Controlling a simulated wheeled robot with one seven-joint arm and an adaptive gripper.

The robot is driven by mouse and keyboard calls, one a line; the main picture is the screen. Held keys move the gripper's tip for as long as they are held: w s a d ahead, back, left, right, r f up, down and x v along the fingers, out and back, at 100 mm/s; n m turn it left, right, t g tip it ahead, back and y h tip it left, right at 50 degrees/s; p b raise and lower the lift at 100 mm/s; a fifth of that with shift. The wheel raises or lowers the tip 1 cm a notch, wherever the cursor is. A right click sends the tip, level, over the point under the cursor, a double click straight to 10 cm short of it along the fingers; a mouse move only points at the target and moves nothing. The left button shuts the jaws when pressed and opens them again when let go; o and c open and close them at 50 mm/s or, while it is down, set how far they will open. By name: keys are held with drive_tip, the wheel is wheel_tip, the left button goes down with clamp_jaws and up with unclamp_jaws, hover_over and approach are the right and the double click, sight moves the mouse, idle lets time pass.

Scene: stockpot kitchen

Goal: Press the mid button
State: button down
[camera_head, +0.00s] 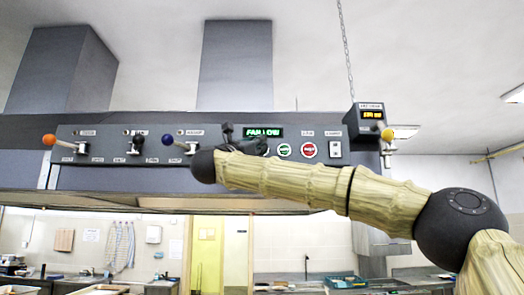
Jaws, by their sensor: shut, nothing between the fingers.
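A dark control panel (350,180) runs along the hood front. Its display (262,132) shows green letters that seem to read "FAN LOW". My dark gripper (258,146) is shut and empty, in front of the panel at the row's left end, left of the green button. I cannot tell whether it touches the panel.
Levers with orange (49,139), black (138,139) and blue (168,140) knobs stick out at the left. A small display box (368,124) with a yellow knob (387,134) and a chain (345,50) are farther right.

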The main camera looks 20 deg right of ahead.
drive_tip(key=shift+w, duration=0.2)
drive_tip(key=shift+s+f+b, duration=0.1)
drive_tip(key=shift+s+b, duration=0.1)
drive_tip(key=shift+b, duration=0.15)
drive_tip(key=shift+s+a+b, duration=0.2)
drive_tip(key=shift+s+b, duration=0.45)
drive_tip(key=shift+b, duration=0.05)
idle(0.3)
drive_tip(key=s+b, duration=0.2)
drive_tip(key=s+a+b, duration=0.1)
drive_tip(key=s+b, duration=0.1)
drive_tip(key=shift+s+a, duration=0.15)
drive_tip(key=shift+s, duration=0.25)
idle(0.8)
